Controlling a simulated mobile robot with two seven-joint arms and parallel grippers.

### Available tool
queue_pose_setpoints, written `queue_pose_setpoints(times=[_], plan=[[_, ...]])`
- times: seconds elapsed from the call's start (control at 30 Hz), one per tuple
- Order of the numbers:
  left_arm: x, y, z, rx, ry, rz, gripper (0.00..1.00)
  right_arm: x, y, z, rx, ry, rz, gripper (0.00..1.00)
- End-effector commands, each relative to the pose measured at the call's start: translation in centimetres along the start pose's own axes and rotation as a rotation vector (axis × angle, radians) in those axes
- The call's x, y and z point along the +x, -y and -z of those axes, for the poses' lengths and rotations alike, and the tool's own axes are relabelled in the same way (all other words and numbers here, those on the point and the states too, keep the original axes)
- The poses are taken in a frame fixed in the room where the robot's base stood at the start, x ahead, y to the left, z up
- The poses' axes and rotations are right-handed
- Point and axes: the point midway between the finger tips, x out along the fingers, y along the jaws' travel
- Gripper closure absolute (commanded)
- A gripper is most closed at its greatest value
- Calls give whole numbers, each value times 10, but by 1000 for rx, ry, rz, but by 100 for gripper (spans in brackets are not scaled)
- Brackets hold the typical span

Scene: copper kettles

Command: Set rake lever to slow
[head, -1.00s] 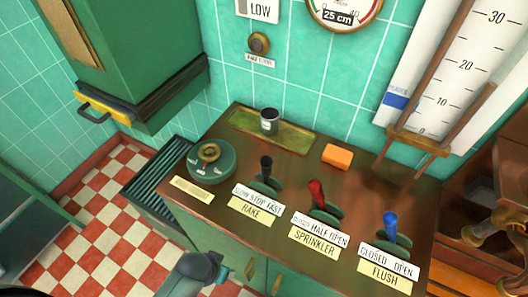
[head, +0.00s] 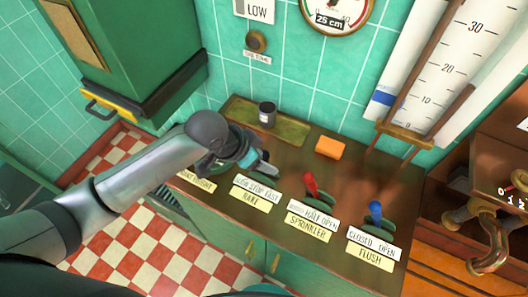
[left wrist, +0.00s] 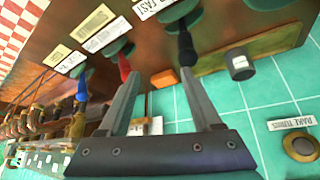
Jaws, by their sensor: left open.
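The rake lever has a black handle and shows in the left wrist view (left wrist: 186,45), rising from a dark green base. In the head view my gripper and forearm hide most of it. Its plate reading SLOW STOP FAST (head: 257,188) is above the yellow RAKE label (head: 250,199). My left gripper (head: 262,167) is over the rake position, open and empty. In the left wrist view its fingers (left wrist: 160,72) are apart, and the black handle lies just past one fingertip. I cannot tell whether they touch. My right gripper is not in view.
The red sprinkler lever (head: 311,184) and blue flush lever (head: 375,211) stand to the right on the brown counter. An orange block (head: 330,148) and a dark jar (head: 267,114) sit behind. A green cabinet (head: 140,65) hangs at upper left. A copper pipe (head: 487,235) is at right.

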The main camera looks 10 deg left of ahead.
Motion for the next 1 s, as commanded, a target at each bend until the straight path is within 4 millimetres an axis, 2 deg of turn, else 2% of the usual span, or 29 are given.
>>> queue_pose_setpoints(times=[0.03,0.1,0.3,0.5,0.67,1.0], plan=[[-13,9,8,34,12,3,34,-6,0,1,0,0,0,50],[-26,17,13,68,34,-6,34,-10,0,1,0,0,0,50],[-57,38,15,113,101,-18,34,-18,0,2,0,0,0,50],[-70,47,13,116,133,-24,34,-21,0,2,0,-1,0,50],[-60,47,11,114,136,-28,34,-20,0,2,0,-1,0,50],[-3,46,3,115,136,-27,34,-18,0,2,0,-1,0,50]])
